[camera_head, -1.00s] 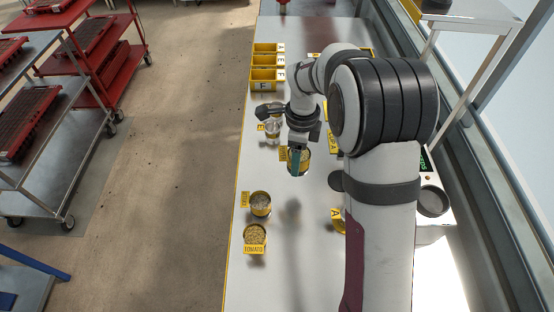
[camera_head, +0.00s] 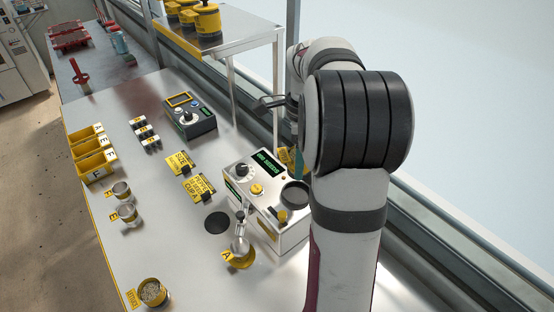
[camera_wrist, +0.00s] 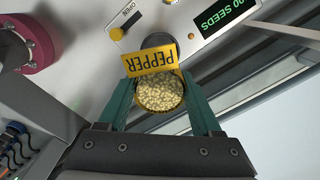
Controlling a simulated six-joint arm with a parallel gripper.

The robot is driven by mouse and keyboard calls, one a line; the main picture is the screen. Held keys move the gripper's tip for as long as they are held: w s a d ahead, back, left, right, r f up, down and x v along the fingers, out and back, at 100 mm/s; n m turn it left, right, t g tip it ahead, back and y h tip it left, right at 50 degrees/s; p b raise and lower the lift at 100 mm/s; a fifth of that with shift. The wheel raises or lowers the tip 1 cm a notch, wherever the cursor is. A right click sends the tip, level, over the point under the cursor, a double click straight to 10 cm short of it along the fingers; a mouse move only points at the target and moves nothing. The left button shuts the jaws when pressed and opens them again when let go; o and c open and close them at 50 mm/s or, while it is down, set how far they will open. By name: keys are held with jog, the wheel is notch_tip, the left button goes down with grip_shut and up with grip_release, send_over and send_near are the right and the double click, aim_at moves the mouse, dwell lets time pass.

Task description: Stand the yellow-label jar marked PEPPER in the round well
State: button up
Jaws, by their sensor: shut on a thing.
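The PEPPER jar (camera_wrist: 160,95), with a yellow label and pale seeds inside, is between the two teal fingers of my gripper (camera_wrist: 162,84) in the wrist view. The gripper is shut on it, with the label facing the camera. In the head view my arm hides most of the gripper and jar; a bit of yellow (camera_head: 285,157) shows beside the arm. The dark round well (camera_head: 295,194) is on top of the white seed counter (camera_head: 240,170). In the wrist view a dark round part (camera_wrist: 157,40) shows just behind the label, partly covered. The jar's height above it cannot be told.
A metal stand (camera_head: 225,45) with yellow pots rises behind the counter. A small cup (camera_head: 240,247) on a yellow base marked A and a black disc (camera_head: 217,222) lie in front. Yellow bins (camera_head: 92,155) and other jars stand left. The window rail runs along the right.

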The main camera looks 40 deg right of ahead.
jog(key=shift+f, duration=4.35)
